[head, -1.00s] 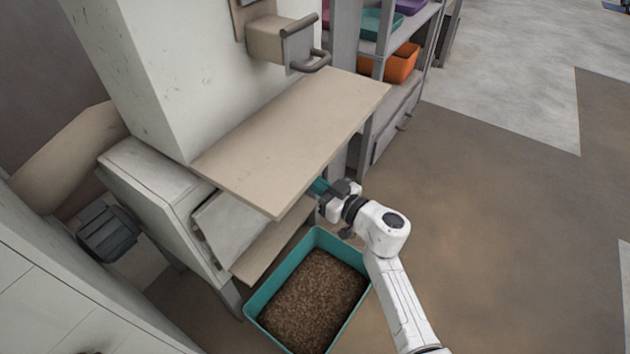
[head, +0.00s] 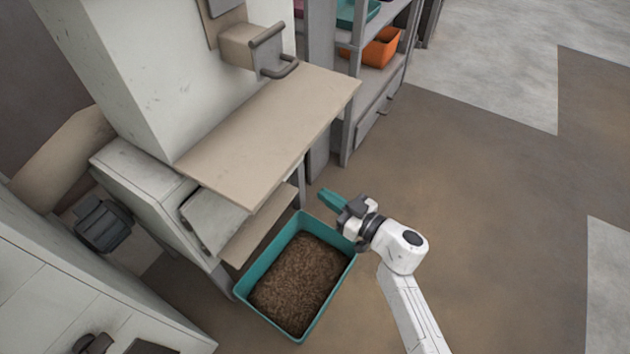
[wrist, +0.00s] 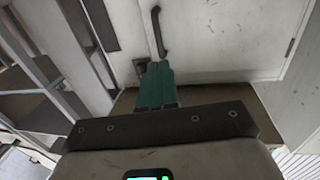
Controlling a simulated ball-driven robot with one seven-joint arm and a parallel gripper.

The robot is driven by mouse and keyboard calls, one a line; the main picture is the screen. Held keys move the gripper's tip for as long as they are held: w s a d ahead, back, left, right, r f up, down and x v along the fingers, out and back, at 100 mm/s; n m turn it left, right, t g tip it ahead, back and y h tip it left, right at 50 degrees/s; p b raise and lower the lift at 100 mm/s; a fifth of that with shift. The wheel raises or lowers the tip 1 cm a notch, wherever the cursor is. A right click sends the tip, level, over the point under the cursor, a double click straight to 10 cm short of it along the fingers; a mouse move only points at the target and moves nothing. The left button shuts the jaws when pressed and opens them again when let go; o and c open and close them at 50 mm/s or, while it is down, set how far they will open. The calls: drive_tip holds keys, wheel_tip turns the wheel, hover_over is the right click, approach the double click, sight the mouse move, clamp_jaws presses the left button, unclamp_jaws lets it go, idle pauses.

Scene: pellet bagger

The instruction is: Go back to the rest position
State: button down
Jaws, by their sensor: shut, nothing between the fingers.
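My gripper (head: 331,200) is in the middle of the head view, with its teal fingers closed together and nothing between them. It is in the open to the right of the tan shelf board (head: 265,130), near the upper right corner of the teal bin. In the wrist view the teal fingers (wrist: 157,88) lie side by side, pointing at a pale panel with a dark handle (wrist: 158,32).
A teal bin (head: 256,272) full of brown pellets stands on the floor below the machine (head: 135,190). A grey rack (head: 385,95) with an orange bin (head: 378,48) stands behind. Open brown floor (head: 490,200) lies to the right.

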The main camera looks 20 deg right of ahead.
drive_tip(key=shift+v, duration=1)
